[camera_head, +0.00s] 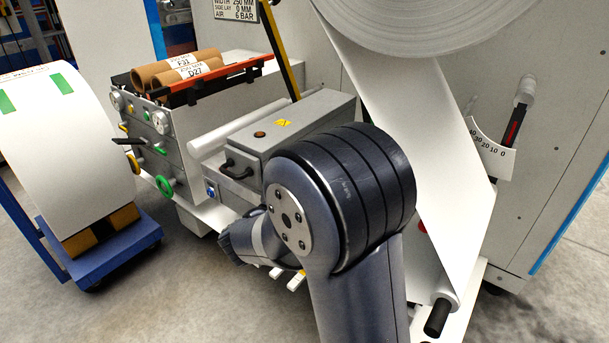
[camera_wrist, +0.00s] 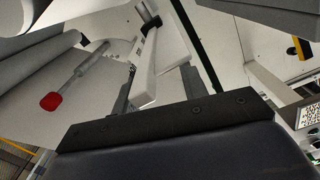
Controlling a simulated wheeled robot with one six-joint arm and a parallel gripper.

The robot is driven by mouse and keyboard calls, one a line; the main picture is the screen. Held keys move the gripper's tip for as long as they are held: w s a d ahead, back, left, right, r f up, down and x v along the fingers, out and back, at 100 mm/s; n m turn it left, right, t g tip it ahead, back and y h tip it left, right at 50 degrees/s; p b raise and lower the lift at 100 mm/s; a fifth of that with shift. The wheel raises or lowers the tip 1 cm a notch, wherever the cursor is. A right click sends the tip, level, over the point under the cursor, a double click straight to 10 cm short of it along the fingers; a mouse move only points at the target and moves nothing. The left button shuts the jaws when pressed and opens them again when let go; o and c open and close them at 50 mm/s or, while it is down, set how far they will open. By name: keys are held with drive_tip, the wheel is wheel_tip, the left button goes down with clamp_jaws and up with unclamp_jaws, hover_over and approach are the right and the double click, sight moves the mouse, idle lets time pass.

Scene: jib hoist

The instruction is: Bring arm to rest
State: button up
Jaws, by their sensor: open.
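My arm fills the middle of the head view, with a large dark ribbed joint and a grey link folded down in front of the machine. In the wrist view my gripper (camera_wrist: 158,80) shows two grey fingers standing apart above a dark bar. Nothing is held between them; a pale bar of the machine shows behind the gap. In the head view my gripper is mostly hidden behind my own arm, and I cannot tell whether it touches anything there.
The grey machine (camera_head: 300,118) stands close behind my arm. A white web (camera_head: 440,160) runs down from a large roll (camera_head: 430,22) at right. Cardboard cores (camera_head: 165,70) lie on the machine. A blue cart (camera_head: 105,250) carries a white roll (camera_head: 75,145) at left. Floor (camera_head: 190,285) is clear front left.

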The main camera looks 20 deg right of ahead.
drive_tip(key=b+x, duration=0.2)
drive_tip(key=x, duration=0.9)
drive_tip(key=shift+s+a+f, duration=0.1)
drive_tip(key=shift+s+a, duration=0.15)
drive_tip(key=shift+a, duration=0.2)
drive_tip(key=shift+s+a, duration=0.3)
drive_tip(key=shift+a, duration=0.05)
